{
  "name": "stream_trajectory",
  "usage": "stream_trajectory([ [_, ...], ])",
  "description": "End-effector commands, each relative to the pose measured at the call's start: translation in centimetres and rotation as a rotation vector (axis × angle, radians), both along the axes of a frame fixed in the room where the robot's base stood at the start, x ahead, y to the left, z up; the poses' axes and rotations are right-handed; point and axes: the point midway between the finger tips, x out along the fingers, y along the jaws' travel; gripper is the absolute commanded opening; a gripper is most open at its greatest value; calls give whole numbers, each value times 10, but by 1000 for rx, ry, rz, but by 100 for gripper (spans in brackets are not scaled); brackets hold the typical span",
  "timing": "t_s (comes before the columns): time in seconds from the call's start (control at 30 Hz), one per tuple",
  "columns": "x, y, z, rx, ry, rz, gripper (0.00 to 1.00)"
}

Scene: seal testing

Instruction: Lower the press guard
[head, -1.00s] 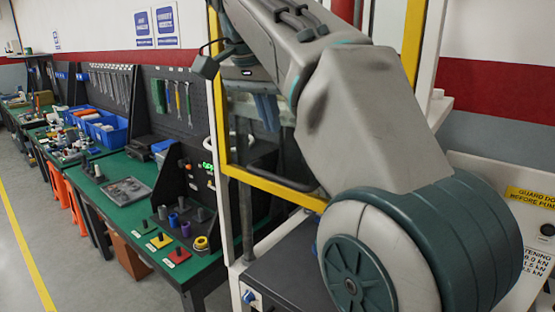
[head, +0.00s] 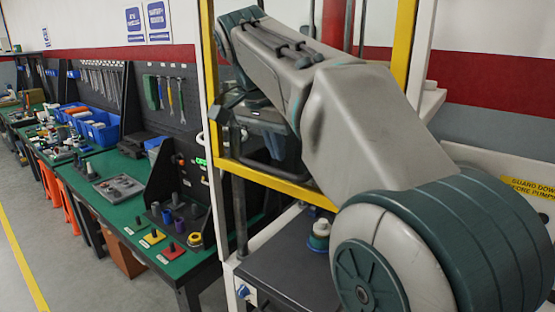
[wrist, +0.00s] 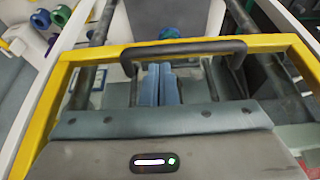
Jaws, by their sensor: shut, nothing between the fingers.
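The press guard (head: 262,174) is a yellow-framed panel; its lower bar crosses the press opening well above the dark bed. A dark bar handle (wrist: 185,48) is mounted on the guard and fills the upper middle of the wrist view. My gripper (wrist: 158,67) is shut and empty, its blue fingers together pointing at the handle's span. The fingertips appear just short of the bar; whether they touch it I cannot tell. In the head view my gripper (head: 273,143) is beside the handle, partly hidden by the yellow frame and my arm.
My arm covers the press's right side. To the left is a green workbench (head: 125,215) with blue bins (head: 100,127), tools and colored blocks. Open floor lies at the far left.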

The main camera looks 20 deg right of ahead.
Motion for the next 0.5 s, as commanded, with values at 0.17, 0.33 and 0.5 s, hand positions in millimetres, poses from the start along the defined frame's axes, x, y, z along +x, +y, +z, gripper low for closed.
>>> stream_trajectory([
  [0.17,1,-3,-17,-1,1,0,0],
  [0.33,2,-4,-24,0,0,0,0],
  [0.5,2,-4,-25,1,-1,0,0],
])
